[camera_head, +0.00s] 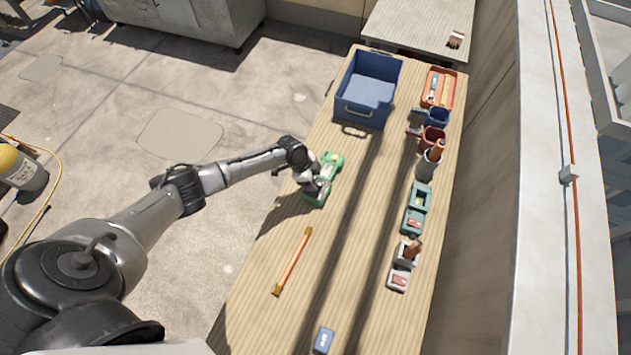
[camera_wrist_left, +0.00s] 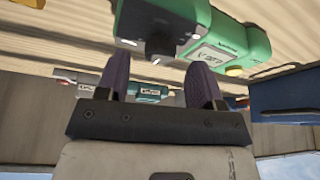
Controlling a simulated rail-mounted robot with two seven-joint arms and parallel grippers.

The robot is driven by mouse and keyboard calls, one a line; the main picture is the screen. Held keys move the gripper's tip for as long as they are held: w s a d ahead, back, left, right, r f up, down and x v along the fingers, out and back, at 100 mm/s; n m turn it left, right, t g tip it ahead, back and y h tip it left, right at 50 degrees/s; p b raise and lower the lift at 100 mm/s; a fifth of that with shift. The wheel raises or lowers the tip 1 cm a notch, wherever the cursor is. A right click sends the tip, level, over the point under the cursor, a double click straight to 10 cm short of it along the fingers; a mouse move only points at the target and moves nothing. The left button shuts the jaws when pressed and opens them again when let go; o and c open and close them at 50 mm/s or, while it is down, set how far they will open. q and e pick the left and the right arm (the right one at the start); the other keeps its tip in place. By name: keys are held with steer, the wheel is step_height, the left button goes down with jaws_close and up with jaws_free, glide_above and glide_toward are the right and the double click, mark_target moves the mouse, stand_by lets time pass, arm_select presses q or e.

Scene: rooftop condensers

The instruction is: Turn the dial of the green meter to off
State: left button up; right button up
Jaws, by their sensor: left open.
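The green meter (camera_head: 332,162) lies on the wooden workbench near its left edge. In the wrist view the green meter (camera_wrist_left: 257,45) fills the top, with a pale display (camera_wrist_left: 210,57), a yellow button (camera_wrist_left: 234,71) and a dark dial (camera_wrist_left: 160,42) with a white mark. The dial's setting cannot be read. My left gripper (camera_head: 313,186) is at the near end of the meter and partly covers it. In the wrist view the left gripper (camera_wrist_left: 158,72) is open, its two dark fingers apart on either side of the dial; contact cannot be told. My right gripper is out of view.
On the workbench (camera_head: 262,290), a blue bin (camera_head: 345,108) stands at the far end. An orange tray (camera_head: 453,76), cups and several small devices line the right side. An orange-yellow stick (camera_head: 293,262) and a small blue box (camera_head: 323,341) lie nearer. The middle is mostly clear.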

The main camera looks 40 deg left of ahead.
mark_target(317, 184)
arm_select(q)
steer(key=shift+x, duration=1.1)
steer(key=shift+c, duration=0.3)
